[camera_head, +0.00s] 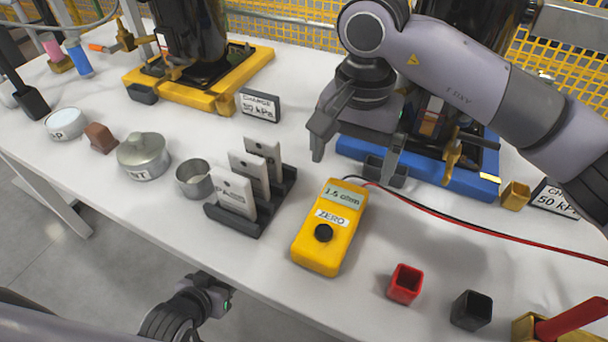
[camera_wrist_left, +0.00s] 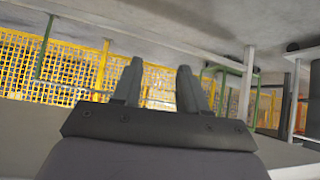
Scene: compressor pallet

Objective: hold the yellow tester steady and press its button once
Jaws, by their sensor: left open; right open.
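The yellow tester (camera_head: 312,252) lies on the white table near its front edge. Its display reads what looks like "1.5 ohm", and a round black button (camera_head: 323,233) sits below a ZERO label (camera_head: 332,218). My right gripper (camera_head: 353,160) is open and empty, pointing down above and behind the tester's display end, apart from it. My left gripper, seen in the left wrist view (camera_wrist_left: 160,82), is open with nothing between its fingers. In the head view the left arm's end is low in front of the table edge, and its fingers are hard to make out.
A black rack (camera_head: 238,226) with several white plates stands left of the tester. A red holder (camera_head: 405,284) and a black holder (camera_head: 471,310) stand to its right. Red and black leads (camera_head: 480,222) run from its far end to the right. A blue pallet (camera_head: 465,180) lies behind.

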